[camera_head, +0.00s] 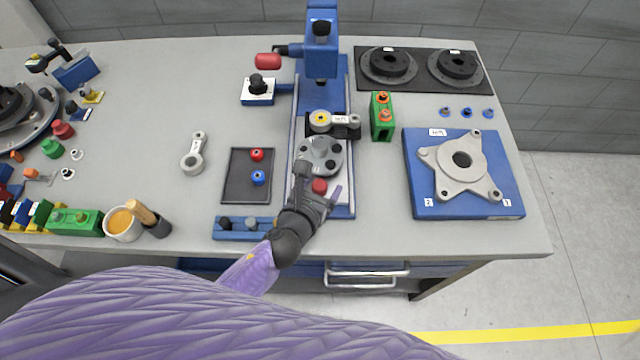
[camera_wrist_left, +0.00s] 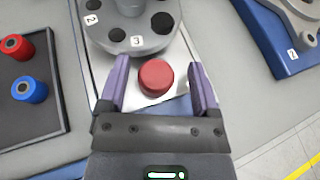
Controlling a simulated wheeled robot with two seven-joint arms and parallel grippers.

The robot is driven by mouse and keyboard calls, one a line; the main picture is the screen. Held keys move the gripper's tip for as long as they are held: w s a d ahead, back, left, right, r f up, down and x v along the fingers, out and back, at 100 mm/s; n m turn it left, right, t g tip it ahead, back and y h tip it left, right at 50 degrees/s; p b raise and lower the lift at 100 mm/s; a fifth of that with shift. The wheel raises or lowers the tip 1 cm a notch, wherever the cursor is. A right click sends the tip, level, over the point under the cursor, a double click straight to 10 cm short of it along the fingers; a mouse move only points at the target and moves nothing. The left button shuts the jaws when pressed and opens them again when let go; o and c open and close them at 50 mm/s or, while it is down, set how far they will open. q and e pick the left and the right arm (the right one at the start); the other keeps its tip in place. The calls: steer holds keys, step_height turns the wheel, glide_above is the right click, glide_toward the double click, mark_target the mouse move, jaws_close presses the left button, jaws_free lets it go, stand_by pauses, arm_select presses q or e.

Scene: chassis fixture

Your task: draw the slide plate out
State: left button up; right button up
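The slide plate (camera_wrist_left: 103,66) is a pale flat plate under a round grey numbered disc (camera_head: 321,156), on the blue press base. A red knob (camera_head: 320,186) stands at its near end; it also shows in the left wrist view (camera_wrist_left: 156,78). My left gripper (camera_head: 320,190) is open over the plate's near end. In the left wrist view its purple fingers (camera_wrist_left: 160,85) are on either side of the red knob, with gaps visible on both sides. My right gripper is not in view.
The blue press column (camera_head: 321,45) with a red-handled lever (camera_head: 268,61) stands behind. A dark tray (camera_head: 238,188) holds red and blue parts to the left. A blue fixture (camera_head: 418,185) with a grey star-shaped part lies right. The table's front edge is close.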

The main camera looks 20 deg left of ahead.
arm_select(q)
steer(key=p+v, duration=0.1)
steer(key=v, duration=0.9)
